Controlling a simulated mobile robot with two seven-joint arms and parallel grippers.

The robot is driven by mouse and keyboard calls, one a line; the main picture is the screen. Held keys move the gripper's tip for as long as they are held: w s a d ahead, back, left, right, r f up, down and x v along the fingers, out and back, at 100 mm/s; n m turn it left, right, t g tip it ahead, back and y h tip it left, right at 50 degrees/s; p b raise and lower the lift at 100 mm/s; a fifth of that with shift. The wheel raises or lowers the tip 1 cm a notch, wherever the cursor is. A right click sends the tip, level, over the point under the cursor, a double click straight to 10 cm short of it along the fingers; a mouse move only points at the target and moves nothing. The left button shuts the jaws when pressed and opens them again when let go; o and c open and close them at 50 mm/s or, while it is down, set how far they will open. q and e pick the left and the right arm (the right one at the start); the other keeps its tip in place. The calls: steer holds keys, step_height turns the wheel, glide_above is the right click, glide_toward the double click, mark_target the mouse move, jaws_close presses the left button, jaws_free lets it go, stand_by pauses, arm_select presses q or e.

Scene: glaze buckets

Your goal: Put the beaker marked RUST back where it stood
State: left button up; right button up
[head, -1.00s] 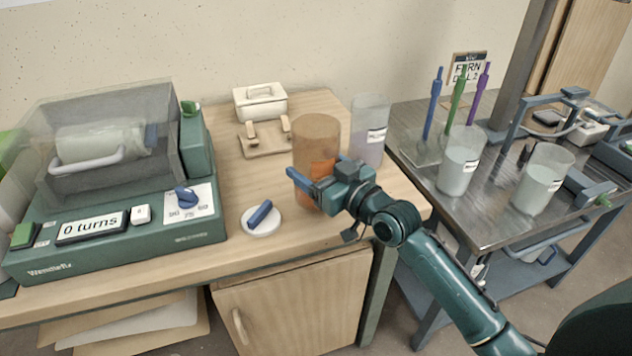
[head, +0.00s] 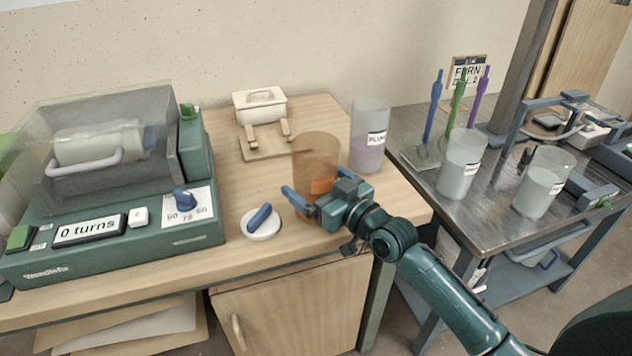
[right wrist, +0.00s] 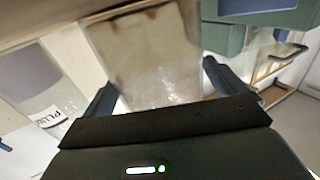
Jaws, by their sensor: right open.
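The orange-brown beaker (head: 316,160), with an orange patch low on its side, stands upright on the wooden bench top near its front right; I cannot read its mark. My right gripper (head: 318,197) is open low around it, one blue finger showing at its left. In the right wrist view the beaker (right wrist: 150,55) fills the space between the two spread fingers (right wrist: 160,92) and looks pale. A clear beaker marked PLUM (head: 369,153) stands behind it to the right. My left gripper is not in view.
A white dish (head: 260,224) with a blue-handled knob lies left of the beaker. A wooden stand (head: 272,146) and white box (head: 260,105) are behind. A green machine (head: 125,215) fills the left. Two pale beakers (head: 461,172) (head: 541,190) stand on the metal table at right.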

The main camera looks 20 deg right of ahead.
steer(key=shift+r, duration=0.1)
steer(key=shift+s+r, duration=0.1)
steer(key=v, duration=1.1)
steer(key=s+a+f+m+g+h, duration=0.25)
steer(key=s+f, duration=0.25)
steer(key=s, duration=0.3)
steer(key=s+a+f+m+g+h, duration=0.1)
steer(key=s+a+f, duration=0.3)
steer(key=s+f, duration=0.25)
arm_select(q)
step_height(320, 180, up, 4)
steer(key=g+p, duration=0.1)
steer(key=p, duration=0.6)
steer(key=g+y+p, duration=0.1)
steer(key=p, duration=0.7)
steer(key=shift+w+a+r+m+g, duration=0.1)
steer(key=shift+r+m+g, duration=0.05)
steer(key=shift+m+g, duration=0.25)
arm_select(e)
steer(key=r, duration=0.1)
steer(key=r+n+g, duration=0.1)
steer(key=r, duration=0.1)
steer(key=s+r+g, duration=0.1)
steer(key=r, duration=0.1)
steer(key=shift+n+h, duration=0.25)
